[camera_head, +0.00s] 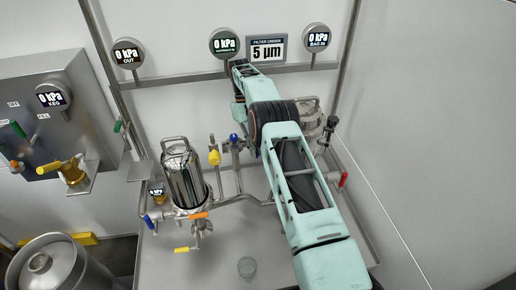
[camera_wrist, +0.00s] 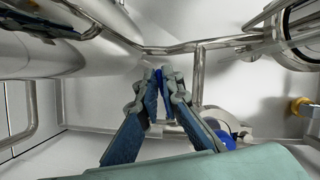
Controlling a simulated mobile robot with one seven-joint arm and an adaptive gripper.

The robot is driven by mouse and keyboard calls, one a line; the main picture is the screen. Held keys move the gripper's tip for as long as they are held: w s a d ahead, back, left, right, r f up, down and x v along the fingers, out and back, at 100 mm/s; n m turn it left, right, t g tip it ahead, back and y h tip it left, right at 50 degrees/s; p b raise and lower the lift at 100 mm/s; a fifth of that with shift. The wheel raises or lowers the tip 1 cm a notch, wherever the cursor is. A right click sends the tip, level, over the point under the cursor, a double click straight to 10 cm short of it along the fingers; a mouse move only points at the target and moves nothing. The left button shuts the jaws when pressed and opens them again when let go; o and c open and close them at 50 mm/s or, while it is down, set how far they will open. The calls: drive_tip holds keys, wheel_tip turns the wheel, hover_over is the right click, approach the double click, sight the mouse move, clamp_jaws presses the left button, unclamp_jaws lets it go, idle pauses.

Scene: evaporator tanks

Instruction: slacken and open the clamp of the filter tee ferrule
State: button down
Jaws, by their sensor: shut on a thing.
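My gripper (camera_wrist: 164,76) shows in the wrist view with its two blue-padded fingers drawn together at the tips. A bare steel pipe (camera_wrist: 197,75) runs just right of the fingertips. A round steel fitting (camera_wrist: 214,116), with a blue part (camera_wrist: 226,140) beside it, lies right of the fingers. I cannot tell whether that fitting is the filter tee ferrule's clamp.
A shiny steel canister (camera_head: 185,178) stands left of my arm, and another (camera_head: 311,122) stands partly behind it. Valves with yellow (camera_head: 214,157), blue (camera_head: 235,140), orange (camera_head: 198,216) and red (camera_head: 343,180) handles crowd the piping.

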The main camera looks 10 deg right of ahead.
drive_tip(key=shift+a+m+y, duration=0.4)
drive_tip(key=shift+a+m, duration=0.05)
drive_tip(key=shift+m, duration=0.6)
drive_tip(key=shift+a+m+y, duration=0.4)
drive_tip(key=shift+m, duration=0.65)
drive_tip(key=c, duration=2.1)
unclamp_jaws()
drive_tip(key=shift+s, duration=0.1)
